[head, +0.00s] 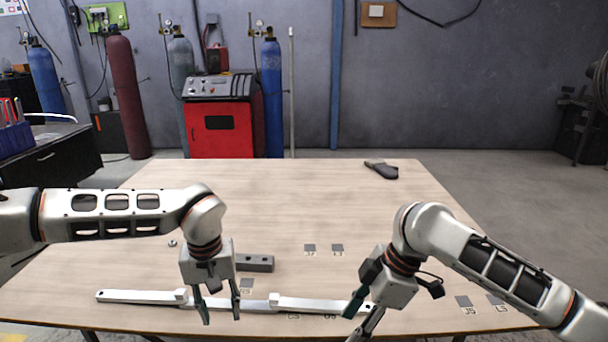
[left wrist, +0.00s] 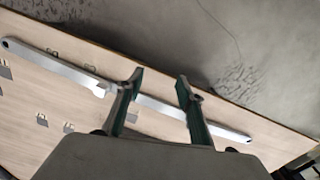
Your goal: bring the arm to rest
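My left gripper (head: 221,314) hangs pointing down in front of the long pale metal bar (head: 230,301), its two fingers apart with nothing between them. In the left wrist view the same open fingers (left wrist: 160,78) show, with the bar (left wrist: 70,73) lying on the table beyond them. I cannot tell its exact height above the table. My right gripper (head: 350,329) is over the bar's right end, pointing down and to the left. Its fingers look apart and I see nothing held; it partly hides that end.
The wooden table (head: 290,200) has a grey block (head: 256,263) behind the bar, a small ring (head: 172,243) to the left and a dark object (head: 381,170) at the far edge. Several small labelled grey squares (head: 310,247) lie about. The table's far middle is clear.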

